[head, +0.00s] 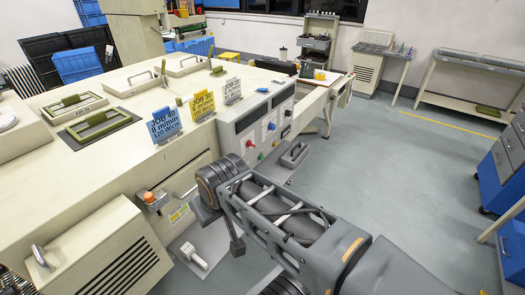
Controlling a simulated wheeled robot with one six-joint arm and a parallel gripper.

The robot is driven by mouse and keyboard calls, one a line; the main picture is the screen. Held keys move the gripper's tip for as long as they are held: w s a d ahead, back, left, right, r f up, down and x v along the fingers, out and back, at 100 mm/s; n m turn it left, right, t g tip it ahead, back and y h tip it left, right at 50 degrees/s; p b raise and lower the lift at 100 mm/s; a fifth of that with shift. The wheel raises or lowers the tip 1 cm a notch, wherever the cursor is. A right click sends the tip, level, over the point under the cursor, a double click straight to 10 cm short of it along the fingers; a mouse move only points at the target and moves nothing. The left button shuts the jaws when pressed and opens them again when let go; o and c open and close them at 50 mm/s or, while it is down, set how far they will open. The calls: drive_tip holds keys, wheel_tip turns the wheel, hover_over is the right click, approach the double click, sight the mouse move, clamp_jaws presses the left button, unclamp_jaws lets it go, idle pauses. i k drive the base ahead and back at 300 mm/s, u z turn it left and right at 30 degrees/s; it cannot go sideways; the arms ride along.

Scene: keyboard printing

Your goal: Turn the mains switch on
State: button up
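No label that I can read names the mains switch. A small grey box with an orange top (151,197) sits on the side of the cream machine (95,165), with a yellow label (179,212) near it. A grey control panel (256,122) on the machine carries a red knob (249,143), a blue knob (271,126) and a green knob (261,156). I cannot tell which of these is the mains switch. My arm reaches in from the lower right, in front of the machine. My gripper cannot be made out; the arm hides what lies beyond its elbow.
Blue, yellow and white job cards (203,105) stand on the machine top, near green-handled frames (95,122). A white handle (194,256) lies low by the machine. Blue drawer cabinets (503,170) stand at the right. The grey floor (385,165) between is clear.

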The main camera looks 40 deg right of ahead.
sight(248, 143)
drive_tip(key=z, duration=0.9)
drive_tip(key=i, duration=0.3)
drive_tip(key=u, duration=1.1)
drive_tip(key=i, duration=0.4)
drive_tip(key=z, duration=1.15)
